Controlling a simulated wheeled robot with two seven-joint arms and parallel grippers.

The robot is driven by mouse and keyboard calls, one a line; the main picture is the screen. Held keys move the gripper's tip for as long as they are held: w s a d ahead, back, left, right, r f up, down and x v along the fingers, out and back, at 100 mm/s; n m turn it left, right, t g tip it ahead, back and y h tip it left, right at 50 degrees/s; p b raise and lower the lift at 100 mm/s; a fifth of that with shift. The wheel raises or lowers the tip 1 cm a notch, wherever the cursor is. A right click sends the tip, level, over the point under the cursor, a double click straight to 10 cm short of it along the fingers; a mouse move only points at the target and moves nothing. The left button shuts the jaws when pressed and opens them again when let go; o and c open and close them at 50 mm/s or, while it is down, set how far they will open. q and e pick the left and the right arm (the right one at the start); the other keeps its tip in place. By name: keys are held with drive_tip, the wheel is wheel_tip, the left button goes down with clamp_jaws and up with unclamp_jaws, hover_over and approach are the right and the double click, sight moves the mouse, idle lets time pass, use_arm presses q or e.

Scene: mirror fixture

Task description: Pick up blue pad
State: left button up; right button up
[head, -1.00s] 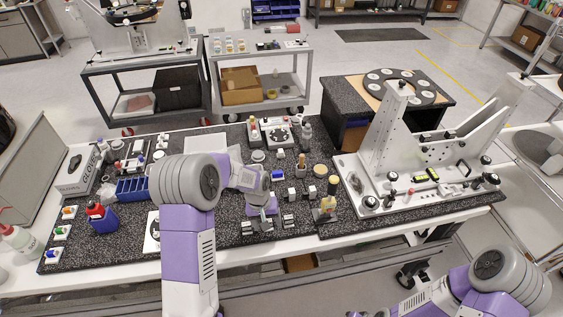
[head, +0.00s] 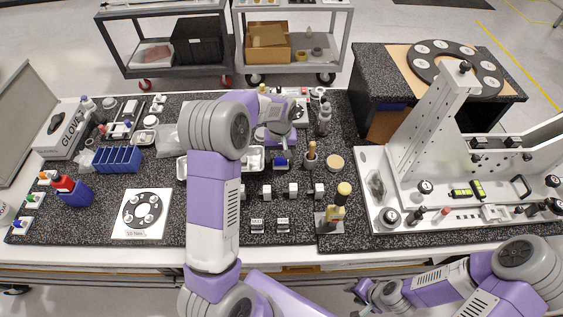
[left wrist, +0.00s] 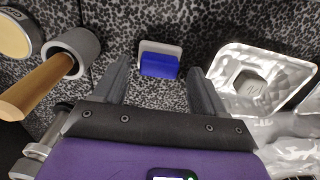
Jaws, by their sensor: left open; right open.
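The blue pad (head: 281,162) lies on the speckled dark table top in the head view, just in front of my left gripper. In the left wrist view the blue pad (left wrist: 159,67) sits against a light grey block (left wrist: 161,46). My left gripper (left wrist: 160,68) is open, with one finger on each side of the pad in the picture. Speckled surface shows between the fingers and the pad, and nothing is held. My right gripper (head: 358,288) is at the bottom right of the head view, open and away from the pad, in front of the table edge.
A metal tray with a hex piece (left wrist: 251,85) lies right of the pad in the wrist view. A grey cup with a wooden handle (left wrist: 72,52) stands at left. Small blocks (head: 293,188) stand in front of the pad. A tall white fixture (head: 430,130) stands at right.

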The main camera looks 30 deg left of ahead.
sight(281, 159)
use_arm(q)
drive_tip(key=shift+f, duration=1.4)
drive_tip(key=c, duration=0.8)
wheel_tip(281, 159, up, 10)
drive_tip(key=shift+r+p, duration=0.1)
drive_tip(key=shift+p, duration=0.2)
